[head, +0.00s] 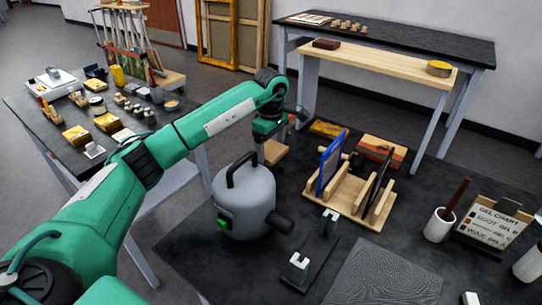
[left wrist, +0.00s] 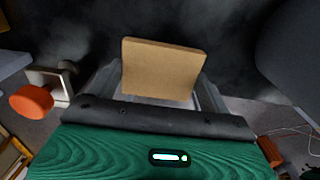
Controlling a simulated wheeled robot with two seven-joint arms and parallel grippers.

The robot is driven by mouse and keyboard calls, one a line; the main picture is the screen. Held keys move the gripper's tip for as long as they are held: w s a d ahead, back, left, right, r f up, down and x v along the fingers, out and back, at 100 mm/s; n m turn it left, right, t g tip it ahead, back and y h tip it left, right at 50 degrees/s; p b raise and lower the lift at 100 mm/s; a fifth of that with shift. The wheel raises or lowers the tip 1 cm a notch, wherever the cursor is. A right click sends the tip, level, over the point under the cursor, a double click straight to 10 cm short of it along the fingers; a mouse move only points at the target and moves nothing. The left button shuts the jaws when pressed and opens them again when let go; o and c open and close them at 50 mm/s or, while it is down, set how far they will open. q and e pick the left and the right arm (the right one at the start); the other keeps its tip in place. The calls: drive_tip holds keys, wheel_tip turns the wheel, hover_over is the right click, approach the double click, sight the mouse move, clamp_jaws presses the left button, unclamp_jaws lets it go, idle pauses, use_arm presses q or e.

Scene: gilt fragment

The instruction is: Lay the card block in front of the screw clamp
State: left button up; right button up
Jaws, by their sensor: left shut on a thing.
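The card block is a plain tan block. In the left wrist view the card block (left wrist: 163,68) sits between the fingers of my left gripper (left wrist: 160,98), which is shut on it. In the head view the card block (head: 274,152) hangs below my left gripper (head: 268,138), behind the grey kettle-like vessel. In the left wrist view a metal bracket with an orange knob, which looks like the screw clamp (left wrist: 32,101), lies to the left of the block, apart from it. I cannot make out the clamp clearly in the head view. My right gripper is out of view.
The grey vessel (head: 245,200) stands close in front of the held block. A wooden rack (head: 348,196) with upright panels is to its right. A black holder with metal clips (head: 312,252) and a dark textured mat (head: 385,278) lie nearer. A cluttered side table (head: 60,145) is at left.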

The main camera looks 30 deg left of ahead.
sight(271, 150)
use_arm(q)
wheel_tip(271, 150, down, 4)
drive_tip(key=shift+r, duration=0.15)
drive_tip(key=shift+f, duration=0.25)
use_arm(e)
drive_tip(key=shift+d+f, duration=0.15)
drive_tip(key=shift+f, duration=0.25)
use_arm(q)
drive_tip(key=o, duration=0.9)
drive_tip(key=shift+f, duration=0.1)
drive_tip(key=shift+r, duration=0.2)
wheel_tip(271, 150, up, 3)
drive_tip(key=shift+r, duration=1)
wheel_tip(271, 150, up, 7)
drive_tip(key=shift+b, duration=0.45)
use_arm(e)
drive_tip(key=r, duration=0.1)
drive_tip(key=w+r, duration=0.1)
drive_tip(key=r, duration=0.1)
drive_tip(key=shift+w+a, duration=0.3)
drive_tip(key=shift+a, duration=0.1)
